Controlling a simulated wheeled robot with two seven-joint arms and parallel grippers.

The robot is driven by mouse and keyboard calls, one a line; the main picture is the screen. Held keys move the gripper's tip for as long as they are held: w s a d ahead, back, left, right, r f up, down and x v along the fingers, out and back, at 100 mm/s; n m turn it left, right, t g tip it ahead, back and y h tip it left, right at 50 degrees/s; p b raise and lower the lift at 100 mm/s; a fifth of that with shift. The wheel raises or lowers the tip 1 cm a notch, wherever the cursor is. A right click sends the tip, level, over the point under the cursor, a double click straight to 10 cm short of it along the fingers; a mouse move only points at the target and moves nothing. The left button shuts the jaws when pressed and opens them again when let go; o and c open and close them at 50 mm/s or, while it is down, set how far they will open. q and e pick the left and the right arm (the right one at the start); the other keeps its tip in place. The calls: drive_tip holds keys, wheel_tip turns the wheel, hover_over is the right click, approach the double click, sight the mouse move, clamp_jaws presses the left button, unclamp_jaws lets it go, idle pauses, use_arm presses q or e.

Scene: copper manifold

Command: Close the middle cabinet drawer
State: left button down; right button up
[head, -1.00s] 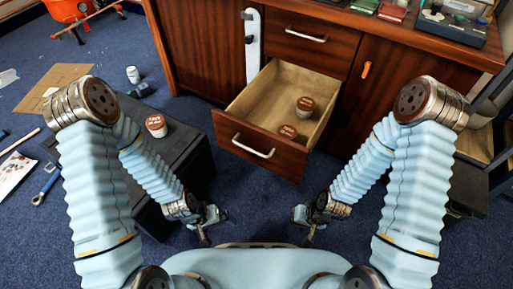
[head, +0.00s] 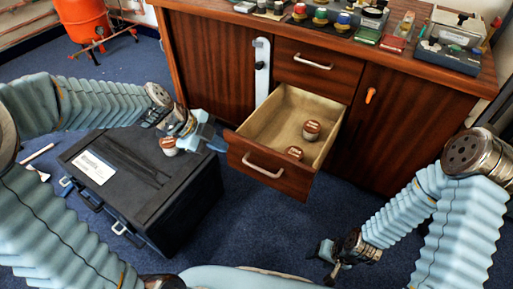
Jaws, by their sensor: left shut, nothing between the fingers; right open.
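The middle cabinet drawer (head: 262,170) is pulled out, with a wooden front and a metal handle (head: 263,166). Two brown-lidded jars lie inside: one jar (head: 311,130) towards the back and another jar (head: 295,153) near the front. My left gripper (head: 215,143) is shut and empty, just left of the drawer front; I cannot tell whether it touches the drawer. My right gripper (head: 325,262) is open and empty, low in front of the cabinet, to the right of and nearer than the drawer.
The wooden cabinet (head: 410,130) has a shut top drawer (head: 315,66) and doors on both sides. Tools and small containers crowd its top. Carpet before the drawer is clear.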

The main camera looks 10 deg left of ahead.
use_arm(q)
approach(260, 153)
drive_tip(key=f, duration=0.1)
drive_tip(key=d+f, duration=0.2)
drive_tip(key=f, duration=0.1)
drive_tip(key=shift+p, duration=0.4)
drive_tip(key=shift+w+d+f, duration=0.1)
drive_tip(key=shift+w+d, duration=0.1)
drive_tip(key=shift+w, duration=0.5)
use_arm(e)
drive_tip(key=shift+r, duration=0.5)
use_arm(q)
drive_tip(key=shift+w, duration=0.1)
